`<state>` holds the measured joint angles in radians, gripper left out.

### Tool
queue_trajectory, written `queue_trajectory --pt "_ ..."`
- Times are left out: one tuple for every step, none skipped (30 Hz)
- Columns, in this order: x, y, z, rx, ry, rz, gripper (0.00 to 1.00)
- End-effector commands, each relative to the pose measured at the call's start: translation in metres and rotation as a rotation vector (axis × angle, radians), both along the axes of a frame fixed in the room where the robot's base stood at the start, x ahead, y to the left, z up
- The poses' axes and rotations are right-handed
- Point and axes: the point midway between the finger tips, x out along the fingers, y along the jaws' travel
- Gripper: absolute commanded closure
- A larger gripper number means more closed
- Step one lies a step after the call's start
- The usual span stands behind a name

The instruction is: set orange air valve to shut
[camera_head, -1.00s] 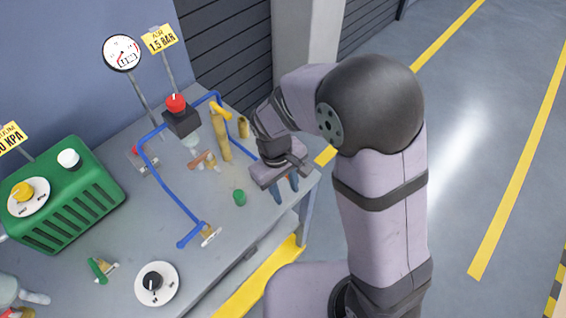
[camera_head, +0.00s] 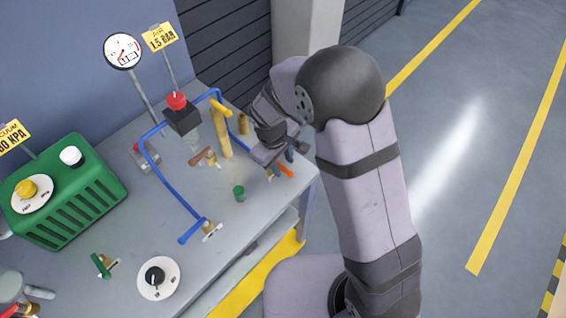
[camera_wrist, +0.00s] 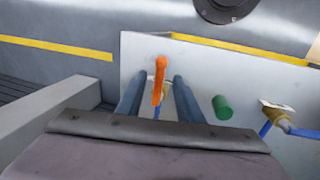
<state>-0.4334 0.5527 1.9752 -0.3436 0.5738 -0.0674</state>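The orange air valve handle (camera_head: 285,171) is near the bench's right edge in the head view, on a small brass body. In the wrist view the orange handle (camera_wrist: 159,82) runs up and down the picture. My gripper (camera_wrist: 159,77) has its two blue fingers spread, one on each side of the handle, with visible gaps. In the head view my gripper (camera_head: 279,156) is just behind and above the handle, partly hidden by its own wrist. Whether the fingertips are level with the handle or above it, I cannot tell. Part of the valve body is hidden.
A green cap (camera_head: 239,193) stands left of the valve. Blue piping (camera_head: 172,190), a brass column (camera_head: 221,135) and a copper-handled valve (camera_head: 202,157) lie further left. The red-knobbed regulator (camera_head: 182,118) stands behind. The bench front is clear around the green cap.

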Motion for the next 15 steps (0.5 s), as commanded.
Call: queue_trajectory --pt "0.001 -0.001 -0.004 -0.001 0.001 0.0 0.67" --pt "0.001 -0.001 -0.007 -0.001 0.001 -0.001 0.67" --pt "0.001 -0.002 -0.01 -0.001 0.001 -0.001 0.67" --pt "0.002 -0.002 -0.012 0.0 0.001 -0.001 0.67" --pt "0.002 -0.002 -0.014 0.0 0.001 -0.001 0.67" --pt "0.002 -0.002 -0.016 0.0 0.0 0.0 0.67" --pt "0.003 -0.002 -0.017 0.001 -0.001 0.0 0.67" --pt "0.003 -0.002 -0.018 0.001 -0.001 0.0 0.67" --pt "0.003 -0.002 -0.018 0.001 -0.001 0.0 0.67" --pt "0.003 -0.002 -0.019 0.001 -0.001 0.0 0.67" --pt "0.003 -0.002 -0.019 0.001 -0.001 0.0 0.67" --pt "0.003 -0.002 -0.019 0.001 -0.001 0.0 0.67" --pt "0.003 -0.002 -0.019 0.002 -0.002 -0.001 0.67" --pt "0.003 -0.002 -0.019 0.002 -0.002 -0.001 0.67" --pt "0.003 -0.002 -0.019 0.002 -0.002 -0.001 0.67"
